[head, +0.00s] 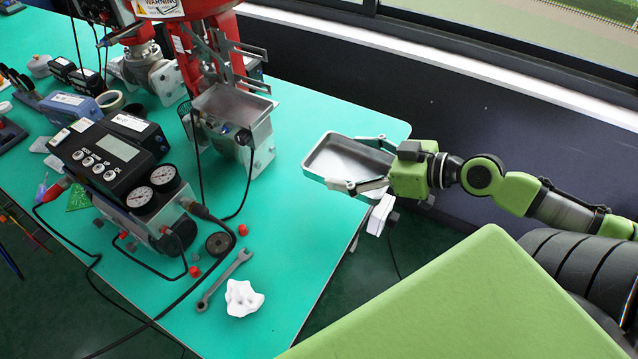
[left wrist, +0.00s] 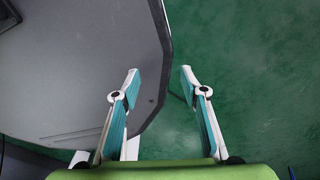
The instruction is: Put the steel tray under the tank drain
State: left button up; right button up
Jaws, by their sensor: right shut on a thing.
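The steel tray (head: 335,155) is a shallow rectangular metal tray at the right edge of the teal table in the head view. My right gripper (head: 358,163) is shut on the steel tray from its right side, one finger along the near side and one along the far side. The tray looks level and empty; I cannot tell how far above the table it is. My left gripper (left wrist: 160,76) shows only in the left wrist view, fingers apart with nothing between them. I cannot make out the tank drain for sure in either view.
On the teal table (head: 300,235) stand a red valve actuator (head: 190,60) with metal brackets, a black positioner (head: 115,155) with gauges, a wrench (head: 224,280) and a crumpled white cloth (head: 243,298). Cables cross the left side. A dark grey surface (left wrist: 80,70) lies beside my left gripper.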

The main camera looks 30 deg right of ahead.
aim_at(330, 166)
jog(key=shift+w+a+f, duration=0.95)
jog(key=shift+a+f, duration=0.05)
jog(key=shift+a, duration=0.05)
jog(key=f, duration=0.1)
jog(key=w+a+f, duration=0.1)
jog(key=shift+w+a+f, duration=0.25)
jog(key=shift+f, duration=0.15)
jog(key=shift+w+a+f+p, duration=0.35)
jog(key=shift+a+f, duration=0.15)
jog(key=shift+f, duration=1.8)
pick_arm(q)
jog(key=shift+w+a+r, duration=0.1)
jog(key=shift+w+r, duration=0.1)
jog(key=shift+w, duration=0.25)
jog(key=shift+w+a+r, duration=0.1)
jog(key=shift+w+r, duration=0.05)
jog(key=shift+w, duration=0.3)
